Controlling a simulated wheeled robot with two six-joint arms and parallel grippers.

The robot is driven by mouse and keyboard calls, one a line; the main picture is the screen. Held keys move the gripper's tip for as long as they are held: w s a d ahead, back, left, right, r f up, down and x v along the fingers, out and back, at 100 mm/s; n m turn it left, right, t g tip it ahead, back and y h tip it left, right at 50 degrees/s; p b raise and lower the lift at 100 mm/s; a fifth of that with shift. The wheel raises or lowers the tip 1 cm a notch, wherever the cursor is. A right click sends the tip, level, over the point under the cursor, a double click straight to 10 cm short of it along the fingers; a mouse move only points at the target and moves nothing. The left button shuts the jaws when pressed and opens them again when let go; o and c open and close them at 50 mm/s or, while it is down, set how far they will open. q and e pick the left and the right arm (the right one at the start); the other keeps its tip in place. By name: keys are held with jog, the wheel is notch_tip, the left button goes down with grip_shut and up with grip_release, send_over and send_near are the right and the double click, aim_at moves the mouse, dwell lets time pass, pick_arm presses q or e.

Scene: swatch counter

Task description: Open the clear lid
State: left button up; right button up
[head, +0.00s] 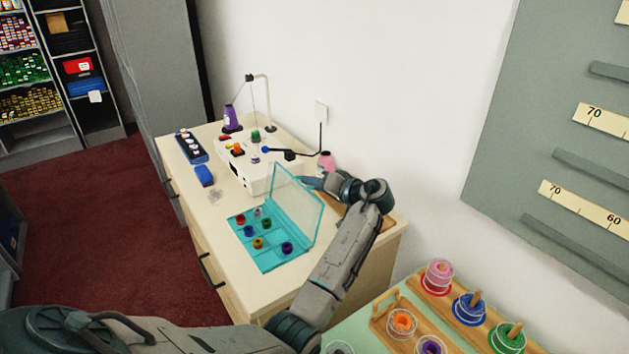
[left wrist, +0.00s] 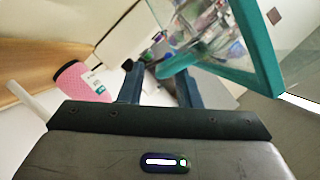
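The clear lid (head: 297,207) has a teal rim and stands raised and tilted on the right side of the teal box (head: 262,268). The box is open, with several small coloured spools inside. My left gripper (head: 310,183) is behind the lid's upper part, at its far right side. In the left wrist view the gripper's two fingers (left wrist: 158,88) are apart with nothing held between them. The lid's teal rim (left wrist: 262,55) shows close by on the right there. I cannot tell whether a finger touches it. My right gripper is not in view.
A white sewing machine (head: 245,173) stands just beyond the box. A pink cone (head: 326,161) is near my left gripper, also in the wrist view (left wrist: 80,82). A blue case (head: 204,176) lies left. A spool rack (head: 465,310) stands at lower right.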

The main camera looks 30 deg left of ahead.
pick_arm(q)
jog(key=shift+a, duration=0.15)
jog(key=shift+c, duration=0.6)
grip_shut()
jog(key=shift+f, duration=0.1)
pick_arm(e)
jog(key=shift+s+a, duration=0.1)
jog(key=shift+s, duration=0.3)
